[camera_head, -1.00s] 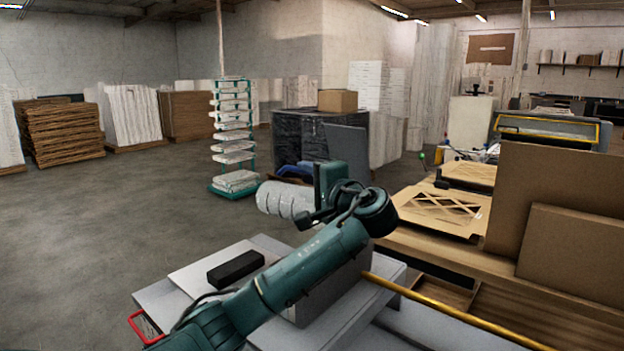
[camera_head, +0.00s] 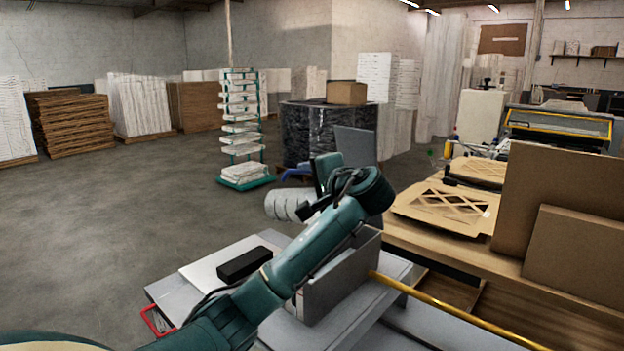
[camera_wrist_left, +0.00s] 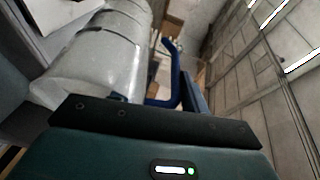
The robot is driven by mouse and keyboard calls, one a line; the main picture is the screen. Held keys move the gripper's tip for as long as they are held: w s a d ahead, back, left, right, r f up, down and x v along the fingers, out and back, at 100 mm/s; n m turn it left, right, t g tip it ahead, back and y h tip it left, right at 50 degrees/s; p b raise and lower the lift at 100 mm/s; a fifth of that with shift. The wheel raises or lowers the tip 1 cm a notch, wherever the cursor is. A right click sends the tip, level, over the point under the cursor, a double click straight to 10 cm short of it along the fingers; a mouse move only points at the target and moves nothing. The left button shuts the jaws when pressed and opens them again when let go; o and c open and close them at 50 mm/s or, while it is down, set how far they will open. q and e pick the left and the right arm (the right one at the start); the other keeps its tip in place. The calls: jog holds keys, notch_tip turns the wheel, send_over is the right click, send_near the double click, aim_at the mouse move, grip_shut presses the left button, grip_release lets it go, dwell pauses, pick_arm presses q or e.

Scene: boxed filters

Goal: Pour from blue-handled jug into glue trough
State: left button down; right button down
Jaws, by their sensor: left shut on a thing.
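The translucent, ribbed jug (camera_head: 288,205) lies tilted almost on its side in the air, left of my left gripper (camera_head: 322,180) in the head view. Its blue handle (camera_head: 294,171) shows there partly and clearly in the left wrist view (camera_wrist_left: 176,80), where the jug body (camera_wrist_left: 92,62) fills the upper left. My left gripper is shut on the jug; the fingertips are mostly hidden behind the gripper body. I cannot pick out the glue trough for certain. My right gripper is not in view.
Below my left arm stands a grey bench (camera_head: 168,287) with a black block (camera_head: 244,264) and an upright grey panel (camera_head: 345,281). A yellow bar (camera_head: 455,309) runs right of it. Cardboard sheets (camera_head: 560,200) stand at right. A shelf rack (camera_head: 241,130) stands behind; floor at left is clear.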

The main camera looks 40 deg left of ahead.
aim_at(296, 170)
pick_arm(q)
jog(key=shift+a+r+h+p, duration=0.3)
jog(key=shift+r+h+p, duration=0.1)
jog(key=shift+r+p, duration=0.15)
jog(key=shift+w+a+r+n+g+h, duration=0.1)
jog(key=shift+a+r+n+g+h, duration=0.25)
jog(key=shift+a+h, duration=0.2)
jog(key=shift+r, duration=0.1)
jog(key=shift+a+r+h, duration=0.3)
jog(key=shift+h, duration=0.25)
jog(key=shift+a+r+n+h, duration=0.25)
jog(key=shift+a+r+h, duration=0.1)
jog(key=shift+h, duration=0.25)
jog(key=shift+a+g, duration=0.1)
jog(key=shift+g, duration=0.15)
jog(key=shift+a+r+h, duration=0.1)
jog(key=shift+h, duration=0.3)
jog(key=shift+w+a+r+h, duration=0.1)
jog(key=shift+a+r+h, duration=0.15)
jog(key=shift+h, duration=0.45)
jog(key=shift+a, duration=0.1)
